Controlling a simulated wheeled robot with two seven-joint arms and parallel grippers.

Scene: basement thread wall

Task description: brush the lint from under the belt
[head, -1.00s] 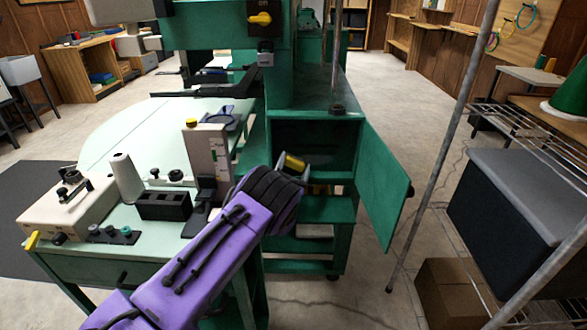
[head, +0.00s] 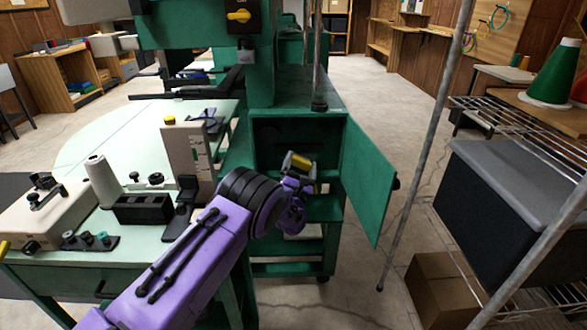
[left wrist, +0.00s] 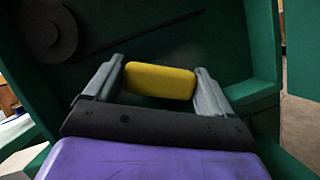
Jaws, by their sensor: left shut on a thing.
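My left gripper (head: 298,160) is at the open front of the green machine cabinet (head: 262,172). It is shut on a yellow block-like piece, probably the brush's handle; in the left wrist view this yellow piece (left wrist: 160,82) sits crosswise between the two grey fingers. No bristles show. Beyond it in the left wrist view are a dark round pulley (left wrist: 47,28) and a thin dark belt (left wrist: 140,35) slanting up to the right, apart from the yellow piece. I cannot make out lint in the dark interior. My right gripper is not in view.
The green cabinet door (head: 368,180) stands open to the right of my left gripper. A pale green worktable (head: 120,135) lies left, with a thread cone (head: 102,182) and a white-grey upright unit (head: 185,155). A wire rack (head: 520,135) with a dark bin (head: 500,205) stands right.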

